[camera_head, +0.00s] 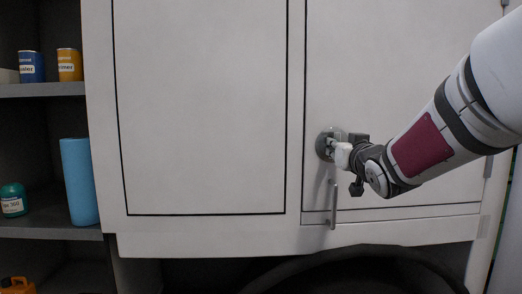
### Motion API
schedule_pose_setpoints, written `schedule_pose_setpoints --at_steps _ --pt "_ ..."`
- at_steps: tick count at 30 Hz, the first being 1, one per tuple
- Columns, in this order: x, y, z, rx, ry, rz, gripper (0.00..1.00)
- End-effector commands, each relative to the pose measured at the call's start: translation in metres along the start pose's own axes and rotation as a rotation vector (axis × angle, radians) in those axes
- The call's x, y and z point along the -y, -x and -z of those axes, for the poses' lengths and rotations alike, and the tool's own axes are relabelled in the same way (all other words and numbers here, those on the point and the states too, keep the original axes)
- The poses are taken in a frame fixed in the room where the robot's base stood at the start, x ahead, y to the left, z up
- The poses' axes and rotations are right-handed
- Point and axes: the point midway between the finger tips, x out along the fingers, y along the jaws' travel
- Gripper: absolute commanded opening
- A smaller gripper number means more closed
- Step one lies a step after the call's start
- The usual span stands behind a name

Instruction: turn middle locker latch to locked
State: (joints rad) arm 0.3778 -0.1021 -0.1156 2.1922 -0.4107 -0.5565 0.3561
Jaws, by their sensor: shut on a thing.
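The white locker (205,110) fills the middle of the head view, with black-edged door panels. The round grey latch (324,143) sits on the left side of the right-hand door (400,70), low down. My gripper (338,150) is at the latch and shut on its handle. The gripper and wrist cover much of the handle, so its exact angle cannot be told. My arm reaches in from the right.
A vertical metal handle (334,205) hangs below the latch. Open shelves (42,90) at the left hold a blue can (30,67), a yellow can (69,66), a blue cylinder (79,182) and a green bottle (13,201). A dark round rim (350,256) lies below the locker.

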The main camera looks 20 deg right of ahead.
Motion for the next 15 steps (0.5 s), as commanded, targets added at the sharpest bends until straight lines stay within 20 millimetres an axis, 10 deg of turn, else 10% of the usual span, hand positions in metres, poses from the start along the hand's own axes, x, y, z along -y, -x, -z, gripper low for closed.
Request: schedule_pose_setpoints --at_steps 15 --pt "0.0011 0.0000 -0.0012 0.003 0.031 0.002 0.00"
